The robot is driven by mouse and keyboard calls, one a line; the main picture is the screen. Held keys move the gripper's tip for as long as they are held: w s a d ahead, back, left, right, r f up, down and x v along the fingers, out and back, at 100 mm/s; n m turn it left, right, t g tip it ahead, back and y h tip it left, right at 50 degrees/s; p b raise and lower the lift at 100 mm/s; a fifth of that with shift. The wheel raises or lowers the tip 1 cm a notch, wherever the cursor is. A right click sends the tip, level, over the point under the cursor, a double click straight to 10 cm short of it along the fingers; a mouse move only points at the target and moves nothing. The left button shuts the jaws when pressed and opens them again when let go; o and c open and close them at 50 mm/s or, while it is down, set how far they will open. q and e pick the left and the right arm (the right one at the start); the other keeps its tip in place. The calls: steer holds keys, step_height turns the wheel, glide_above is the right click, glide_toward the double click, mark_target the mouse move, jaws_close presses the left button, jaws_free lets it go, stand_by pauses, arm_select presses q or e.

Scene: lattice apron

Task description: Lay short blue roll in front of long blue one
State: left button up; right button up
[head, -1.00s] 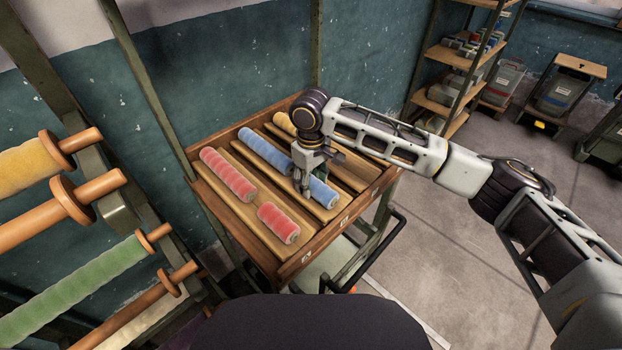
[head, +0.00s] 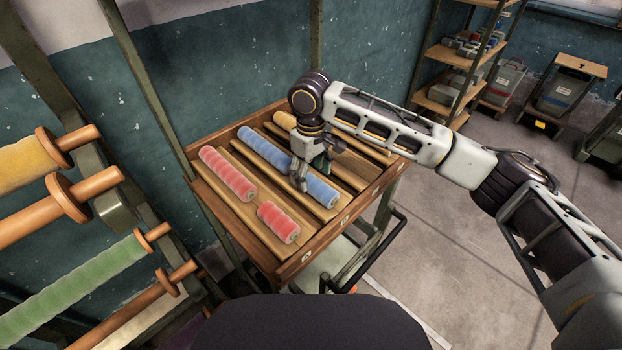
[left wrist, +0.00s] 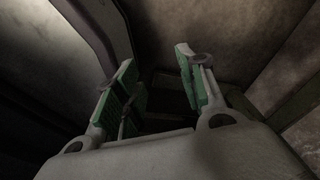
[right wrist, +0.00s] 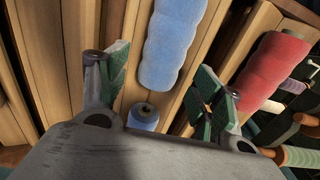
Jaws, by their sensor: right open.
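The long blue roll (head: 264,151) lies in a channel of the slatted wooden tray. The short blue roll (head: 321,191) lies in the same channel, in line with it at the near end. My right gripper (head: 311,177) is open just above the short blue roll's far end, partly hiding it. In the right wrist view the long blue roll (right wrist: 172,42) shows beyond the fingers, and one end of the short blue roll (right wrist: 143,116) shows between them, not touching either finger visibly. My left gripper (left wrist: 160,85) shows only in its wrist view, open and empty.
A long red roll (head: 228,173) and a short red roll (head: 278,222) share the channel to the left. A yellow roll (head: 285,121) lies farther right, partly behind my arm. A rack with yellow and green rolls (head: 75,290) stands at the left.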

mark_target(311, 178)
arm_select(q)
steer(key=shift+d+r, duration=0.1)
steer(key=shift+d, duration=0.65)
arm_select(e)
step_height(311, 178, up, 10)
arm_select(q)
steer(key=shift+s, duration=0.15)
